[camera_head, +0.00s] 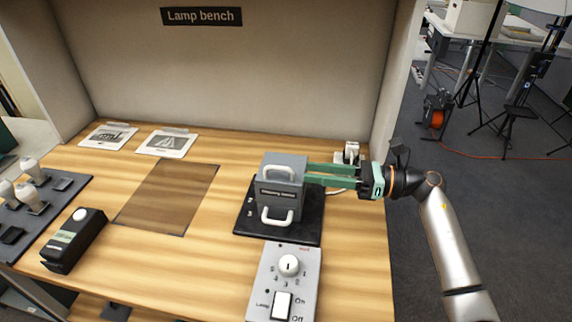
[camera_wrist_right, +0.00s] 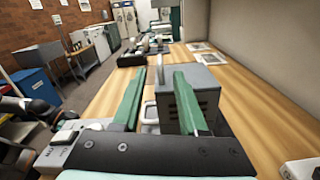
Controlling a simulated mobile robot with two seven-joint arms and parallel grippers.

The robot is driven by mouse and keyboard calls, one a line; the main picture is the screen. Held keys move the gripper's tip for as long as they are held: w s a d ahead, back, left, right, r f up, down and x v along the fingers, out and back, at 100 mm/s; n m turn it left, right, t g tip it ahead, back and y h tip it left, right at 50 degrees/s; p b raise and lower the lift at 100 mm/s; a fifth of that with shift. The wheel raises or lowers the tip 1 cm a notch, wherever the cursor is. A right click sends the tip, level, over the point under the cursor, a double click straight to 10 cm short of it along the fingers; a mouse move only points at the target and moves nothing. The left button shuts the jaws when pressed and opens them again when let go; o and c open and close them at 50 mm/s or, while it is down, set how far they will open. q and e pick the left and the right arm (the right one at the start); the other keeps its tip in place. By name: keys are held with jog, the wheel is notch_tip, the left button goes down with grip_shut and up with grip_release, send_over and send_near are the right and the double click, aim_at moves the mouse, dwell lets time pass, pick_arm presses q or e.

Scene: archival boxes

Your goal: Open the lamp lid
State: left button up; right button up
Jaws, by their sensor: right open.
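The grey lamp housing (camera_head: 281,190) stands on a black base plate (camera_head: 312,222). It has a dark label, a white handle (camera_head: 278,173) on its top lid and another white handle (camera_head: 278,217) low on its front. The lid looks shut. My right gripper (camera_head: 309,173) reaches in from the right at the height of the housing's top, its green fingers open. In the right wrist view the lid handle (camera_wrist_right: 160,70) shows between the two open fingers (camera_wrist_right: 157,92), ahead of them. I cannot tell whether a finger touches the housing. My left gripper is not in view.
A grey switch box (camera_head: 284,280) with a knob and rocker stands in front of the housing. A black box (camera_head: 73,240) with a white button and a dark tray of lamps (camera_head: 40,205) are at left. A white object (camera_head: 351,152) stands behind my right gripper. A back wall closes the bench.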

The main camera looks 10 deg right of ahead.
aim_at(287, 170)
jog(key=x, duration=0.6)
jog(key=shift+w+a+p, duration=0.1)
jog(key=shift+a+p, duration=0.2)
jog(key=shift+p, duration=0.1)
grip_shut()
dwell(1.0)
